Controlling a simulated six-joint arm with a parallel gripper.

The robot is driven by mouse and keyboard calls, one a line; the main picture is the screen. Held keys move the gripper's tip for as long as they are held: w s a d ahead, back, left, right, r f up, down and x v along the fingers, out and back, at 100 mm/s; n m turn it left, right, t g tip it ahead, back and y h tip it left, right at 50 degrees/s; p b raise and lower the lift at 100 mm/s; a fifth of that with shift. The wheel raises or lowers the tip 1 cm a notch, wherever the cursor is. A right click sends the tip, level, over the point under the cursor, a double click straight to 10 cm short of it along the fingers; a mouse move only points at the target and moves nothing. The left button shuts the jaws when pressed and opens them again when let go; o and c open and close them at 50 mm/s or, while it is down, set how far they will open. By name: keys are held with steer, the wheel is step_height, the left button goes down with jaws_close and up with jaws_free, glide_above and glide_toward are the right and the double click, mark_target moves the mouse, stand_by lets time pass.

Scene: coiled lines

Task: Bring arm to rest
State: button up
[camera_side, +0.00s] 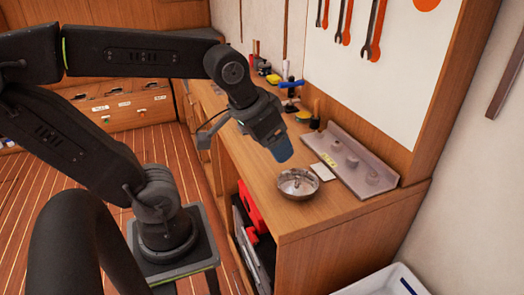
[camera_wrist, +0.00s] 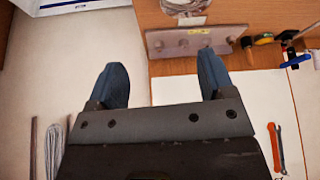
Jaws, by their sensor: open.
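In the side view the fingers overlap, so the gap is hidden there.
A grey metal rack with round knobs (camera_side: 348,160) lies along the bench's back; it also shows in the wrist view (camera_wrist: 192,42). Wrenches (camera_side: 375,30) hang on a white board (camera_side: 410,85). Small tools (camera_side: 291,85) stand farther along. A white bin (camera_side: 385,283) is at lower right.

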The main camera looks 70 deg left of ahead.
steer(key=shift+s+d+f+m+h, duration=0.2)
steer(key=shift+s+d+m, duration=0.25)
steer(key=shift+s+d, duration=0.15)
steer(key=shift+s+d+f+m+h, duration=0.2)
steer(key=shift+s+d+m, duration=0.3)
steer(key=shift+s, duration=0.2)
